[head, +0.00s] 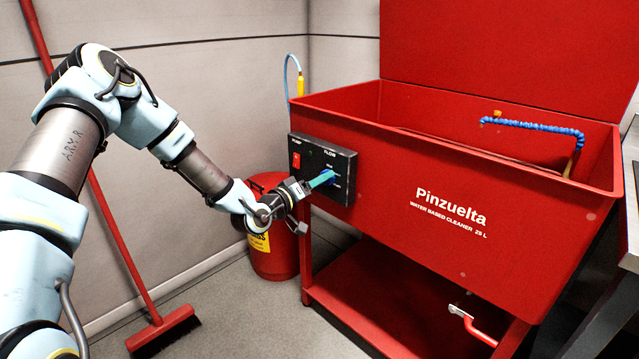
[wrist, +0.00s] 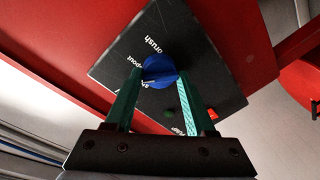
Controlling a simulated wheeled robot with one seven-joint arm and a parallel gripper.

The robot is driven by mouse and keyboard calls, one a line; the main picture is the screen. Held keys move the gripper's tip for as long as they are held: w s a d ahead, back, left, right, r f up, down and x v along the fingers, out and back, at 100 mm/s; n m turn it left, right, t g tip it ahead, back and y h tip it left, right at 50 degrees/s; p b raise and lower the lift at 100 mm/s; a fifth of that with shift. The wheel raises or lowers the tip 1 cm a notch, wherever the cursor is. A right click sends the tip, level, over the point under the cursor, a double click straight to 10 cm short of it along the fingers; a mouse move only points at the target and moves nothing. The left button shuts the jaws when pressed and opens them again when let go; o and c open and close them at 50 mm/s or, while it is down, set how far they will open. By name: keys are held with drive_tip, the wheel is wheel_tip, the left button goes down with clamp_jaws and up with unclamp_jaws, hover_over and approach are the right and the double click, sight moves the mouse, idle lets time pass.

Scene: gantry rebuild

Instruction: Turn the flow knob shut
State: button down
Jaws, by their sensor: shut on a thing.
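The blue flow knob (wrist: 160,69) is on the black control panel (wrist: 222,72), which is mounted on the red washer's left end. In the wrist view, my gripper (wrist: 159,75) has one teal finger on each side of the knob and is shut on it. White labels around the knob include "brush" and "spout". A third label, starting with "sh", is partly hidden by the left finger. I cannot tell which label the knob points to. In the head view, my gripper (head: 323,179) reaches the panel and mostly hides the knob.
A red pump switch (head: 296,160) is on the panel, left of the knob. The red washer tank (head: 450,225) fills the right side. A red drum (head: 275,262) stands behind my gripper. A red broom (head: 165,330) leans on the wall. Grey floor in front is clear.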

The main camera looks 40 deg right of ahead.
drive_tip(key=shift+n+g+b, duration=0.3)
drive_tip(key=shift+n+g, duration=0.1)
drive_tip(key=shift+n, duration=2.9)
drive_tip(key=shift+c, duration=1.4)
unclamp_jaws()
drive_tip(key=b+v, duration=0.1)
drive_tip(key=v, duration=0.9)
drive_tip(key=shift+a, duration=0.4)
